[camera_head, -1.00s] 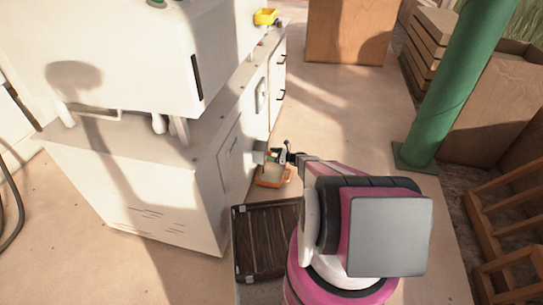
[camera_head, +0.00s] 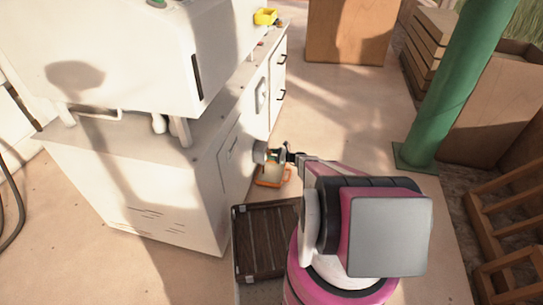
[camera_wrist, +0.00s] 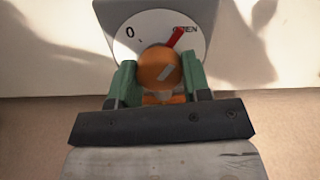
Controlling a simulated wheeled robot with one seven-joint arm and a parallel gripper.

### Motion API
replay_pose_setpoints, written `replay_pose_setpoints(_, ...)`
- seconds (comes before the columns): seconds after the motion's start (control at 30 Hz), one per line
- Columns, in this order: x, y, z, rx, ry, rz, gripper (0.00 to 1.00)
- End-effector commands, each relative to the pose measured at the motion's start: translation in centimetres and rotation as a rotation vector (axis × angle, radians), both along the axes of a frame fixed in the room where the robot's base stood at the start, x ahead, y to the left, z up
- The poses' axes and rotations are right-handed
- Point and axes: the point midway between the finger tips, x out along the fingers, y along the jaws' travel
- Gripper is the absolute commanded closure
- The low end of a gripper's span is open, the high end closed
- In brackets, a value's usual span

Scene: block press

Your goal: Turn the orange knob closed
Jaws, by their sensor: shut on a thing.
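The orange knob (camera_wrist: 158,68) sits at the centre of a white round dial (camera_wrist: 143,30) in the wrist view. The dial reads "0" at the left and a partly covered "OPEN" at the right. A red pointer (camera_wrist: 175,37) on the knob points up and right, at the word "OPEN". My gripper (camera_wrist: 160,82) has its two green fingers on the left and right of the knob and is shut on it. In the head view my gripper (camera_head: 277,155) is at the side of the white machine (camera_head: 130,180), where the knob itself is hard to make out.
An orange tray (camera_head: 272,178) lies low below my gripper. A dark slatted crate (camera_head: 258,240) stands in front of the machine. A green post (camera_head: 450,90) and wooden crates stand at the right.

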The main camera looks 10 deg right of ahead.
Motion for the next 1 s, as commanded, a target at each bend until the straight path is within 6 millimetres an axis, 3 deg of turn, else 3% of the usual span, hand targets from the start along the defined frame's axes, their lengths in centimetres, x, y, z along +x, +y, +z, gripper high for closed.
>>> replay_pose_setpoints(1.0, 0.10, -0.13, 0.10, -0.358, -0.862, 0.000, 0.80)
